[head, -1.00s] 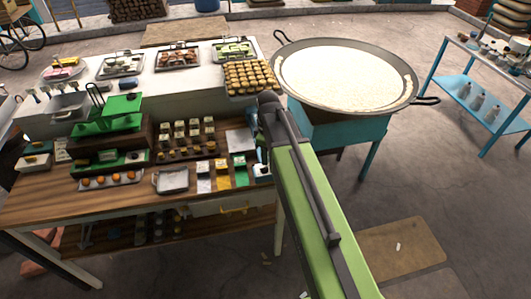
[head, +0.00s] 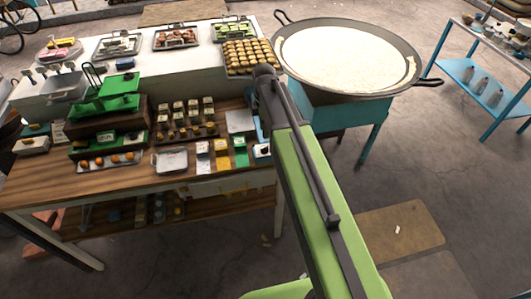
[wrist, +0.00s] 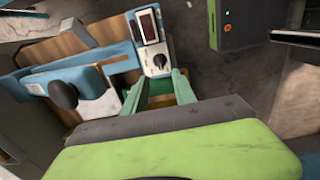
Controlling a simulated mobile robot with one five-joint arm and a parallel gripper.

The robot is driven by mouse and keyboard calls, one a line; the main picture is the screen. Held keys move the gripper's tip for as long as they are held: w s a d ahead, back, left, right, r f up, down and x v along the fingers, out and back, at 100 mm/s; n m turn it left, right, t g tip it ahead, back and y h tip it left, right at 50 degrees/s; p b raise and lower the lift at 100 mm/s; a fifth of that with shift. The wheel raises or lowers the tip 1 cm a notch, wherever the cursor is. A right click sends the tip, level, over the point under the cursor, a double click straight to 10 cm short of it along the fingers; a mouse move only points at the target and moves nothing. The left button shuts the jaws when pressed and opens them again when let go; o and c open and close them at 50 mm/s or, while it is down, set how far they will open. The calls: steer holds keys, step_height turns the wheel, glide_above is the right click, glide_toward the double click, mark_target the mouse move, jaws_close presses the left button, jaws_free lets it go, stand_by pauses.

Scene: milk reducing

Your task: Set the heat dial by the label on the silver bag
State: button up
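A blue-and-white control box with a dark dial (wrist: 158,61) and a small display (wrist: 148,26) shows in the wrist view. A small blue-and-white box (head: 262,151) at the table's right edge in the head view may be the same one. My gripper (wrist: 161,80) has its two green fingers apart just below the dial, with nothing clearly between them. Whether they touch the dial I cannot tell. In the head view my arm hides the gripper. White, yellow and green packets (head: 221,154) lie left of the box; I cannot tell which item is the silver bag, and no label is readable.
A wide pan of white liquid (head: 345,58) stands on a teal stand (head: 340,112) to the right. The wooden table (head: 120,184) holds trays, sweets and a green scale (head: 107,100). A blue shelf (head: 480,85) stands far right. Floor is open at lower right.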

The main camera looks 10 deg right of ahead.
mark_target(264, 148)
step_height(264, 148, down, 10)
steer(key=b, duration=0.8)
steer(key=shift+c, duration=0.4)
jaws_close()
